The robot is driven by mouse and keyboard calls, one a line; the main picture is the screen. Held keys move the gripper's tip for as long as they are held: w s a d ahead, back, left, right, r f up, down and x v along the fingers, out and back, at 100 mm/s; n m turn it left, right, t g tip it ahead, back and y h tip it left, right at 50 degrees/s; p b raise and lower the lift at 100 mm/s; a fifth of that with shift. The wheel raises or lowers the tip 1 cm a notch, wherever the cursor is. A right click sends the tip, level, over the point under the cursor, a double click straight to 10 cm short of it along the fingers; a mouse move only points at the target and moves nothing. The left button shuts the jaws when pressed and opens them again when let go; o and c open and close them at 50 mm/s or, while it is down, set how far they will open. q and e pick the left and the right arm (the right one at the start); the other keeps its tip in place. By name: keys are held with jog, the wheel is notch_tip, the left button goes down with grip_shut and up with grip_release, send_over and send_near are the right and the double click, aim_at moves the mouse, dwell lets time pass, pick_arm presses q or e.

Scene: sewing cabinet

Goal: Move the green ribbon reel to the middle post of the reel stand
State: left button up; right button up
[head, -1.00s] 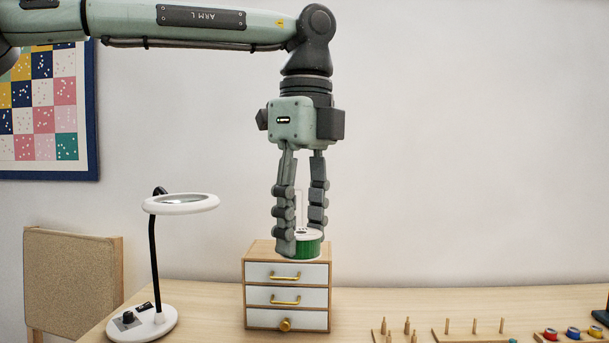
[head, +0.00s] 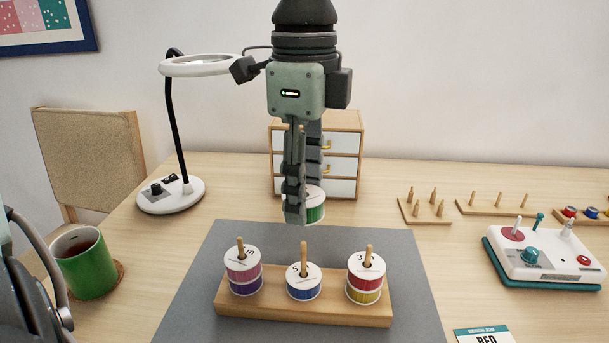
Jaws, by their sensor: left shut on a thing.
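My left gripper (head: 303,208) points down and is shut on the green ribbon reel (head: 316,213), a white-topped reel with a green side. Its fingers hide part of the reel. The reel is held up behind the reel stand (head: 300,312), in front of the small cabinet. The wooden stand has three posts. The left post bears a pink reel (head: 243,273) over a purple-blue one. The middle post (head: 304,253) bears one blue reel (head: 304,288). The right post bears a red reel (head: 366,280) over a yellow one (head: 364,297). My right gripper is not in view.
The stand sits on a grey mat (head: 200,290). A drawer cabinet (head: 347,165) stands behind. A magnifier lamp (head: 171,194) and green mug (head: 85,270) are left. A white control box (head: 545,262) and peg boards (head: 424,213) are right. A card (head: 484,335) lies at front.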

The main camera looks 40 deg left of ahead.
pick_arm(q)
notch_tip(320, 180, down, 3)
jog(key=shift+r+b, duration=0.1)
jog(key=shift+b, duration=0.5)
jog(key=shift+r, duration=0.1)
jog(key=shift+f+b, duration=0.8)
jog(key=shift+b, duration=0.15)
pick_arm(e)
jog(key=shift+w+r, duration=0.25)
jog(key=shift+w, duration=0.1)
pick_arm(q)
jog(key=shift+f+b, duration=1.5)
jog(key=shift+b, duration=0.55)
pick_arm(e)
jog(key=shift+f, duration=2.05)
pick_arm(q)
jog(key=o, duration=1.1)
jog(key=shift+c, duration=0.2)
notch_tip(320, 180, up, 12)
